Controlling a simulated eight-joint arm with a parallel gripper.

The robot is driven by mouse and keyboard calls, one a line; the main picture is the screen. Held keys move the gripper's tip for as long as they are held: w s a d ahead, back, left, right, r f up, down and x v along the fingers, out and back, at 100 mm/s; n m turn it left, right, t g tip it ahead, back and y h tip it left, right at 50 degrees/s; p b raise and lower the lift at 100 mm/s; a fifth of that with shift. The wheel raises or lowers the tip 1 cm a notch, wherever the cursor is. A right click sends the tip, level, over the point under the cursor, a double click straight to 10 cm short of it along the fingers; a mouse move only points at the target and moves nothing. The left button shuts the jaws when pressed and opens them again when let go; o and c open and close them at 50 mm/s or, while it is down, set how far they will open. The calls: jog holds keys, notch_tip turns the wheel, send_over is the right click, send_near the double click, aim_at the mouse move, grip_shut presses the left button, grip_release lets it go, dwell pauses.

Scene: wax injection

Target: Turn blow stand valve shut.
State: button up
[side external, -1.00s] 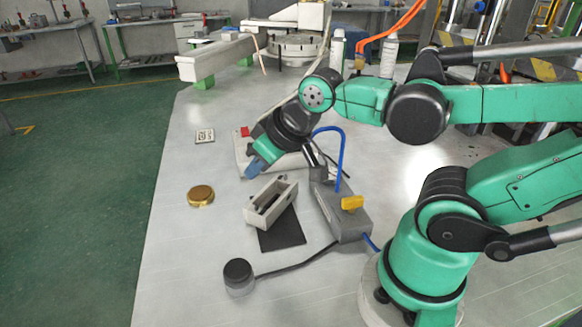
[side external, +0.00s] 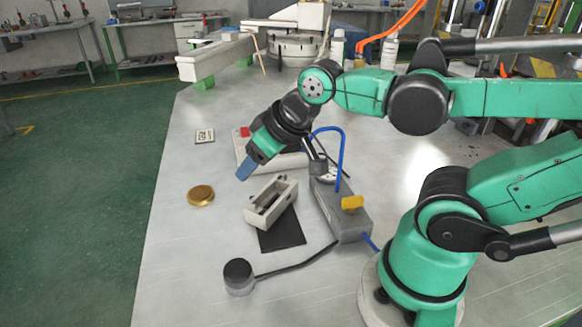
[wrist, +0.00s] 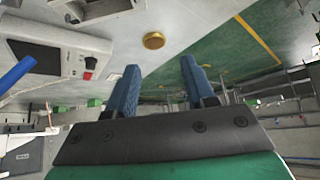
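The blow stand (side external: 345,218) is a grey box on the table, in front of my arm's base in the side view. A yellow valve handle (side external: 352,203) sits on its near end, and a blue hose (side external: 341,160) arches up from it. My gripper (side external: 243,173) is in the air up and left of the stand, above a pale mould frame, well apart from the valve. In the wrist view its two blue fingers (wrist: 157,88) are spread with nothing between them. The valve is not in the wrist view.
The pale mould frame (side external: 271,202) stands by a black mat (side external: 282,232). A black-topped pedal (side external: 238,277) has a cable. A brass disc (side external: 201,195) lies left. A white machine with a red switch (side external: 245,131) is behind my gripper. The table's left side is mostly clear.

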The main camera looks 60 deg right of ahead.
notch_tip(320, 180, up, 10)
jog(key=n+g, duration=0.7)
jog(key=n, duration=0.2)
send_over(353, 199)
notch_tip(353, 199, down, 13)
jog(key=shift+d+f, duration=0.15)
jog(key=shift+f, duration=3)
grip_shut()
